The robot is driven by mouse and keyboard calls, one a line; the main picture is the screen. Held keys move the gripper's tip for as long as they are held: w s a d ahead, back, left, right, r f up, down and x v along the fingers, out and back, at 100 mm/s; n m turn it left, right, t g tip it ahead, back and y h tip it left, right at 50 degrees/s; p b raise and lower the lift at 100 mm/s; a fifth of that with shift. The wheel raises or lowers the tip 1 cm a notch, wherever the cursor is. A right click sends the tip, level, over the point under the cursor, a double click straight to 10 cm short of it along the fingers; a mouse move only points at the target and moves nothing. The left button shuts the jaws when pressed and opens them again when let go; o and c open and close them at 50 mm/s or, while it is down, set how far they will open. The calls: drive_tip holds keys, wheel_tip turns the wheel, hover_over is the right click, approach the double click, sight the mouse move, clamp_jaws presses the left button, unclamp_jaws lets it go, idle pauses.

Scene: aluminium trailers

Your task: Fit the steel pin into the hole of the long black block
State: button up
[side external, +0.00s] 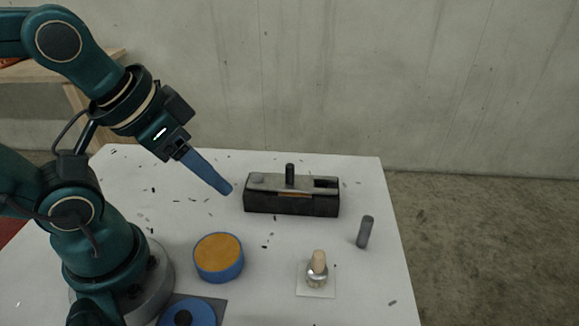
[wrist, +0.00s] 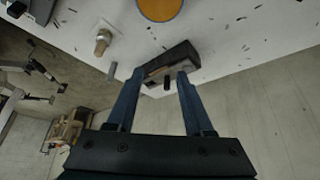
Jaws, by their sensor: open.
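The long black block (side external: 290,205) lies near the back of the white table, with a grey top plate. A dark post (side external: 290,173) stands up from its middle, and a dark opening (side external: 326,183) shows toward its right end. A grey steel pin (side external: 365,232) stands slightly tilted on the table, right of and in front of the block, touching nothing else. My gripper (side external: 226,190) is in the air left of the block, pointing down and right. In the wrist view its fingers (wrist: 158,73) are apart and empty, the block (wrist: 180,53) beyond them and the pin (wrist: 111,71) left.
A blue tin with an orange top (side external: 219,258) stands in front of the block. A metal piece with a wooden top (side external: 318,268) stands on a white card. A blue disc (side external: 200,312) lies at the front. Small dark scraps litter the table; its right edge is near the pin.

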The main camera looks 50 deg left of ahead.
idle(0.3)
drive_tip(key=shift+o, duration=0.5)
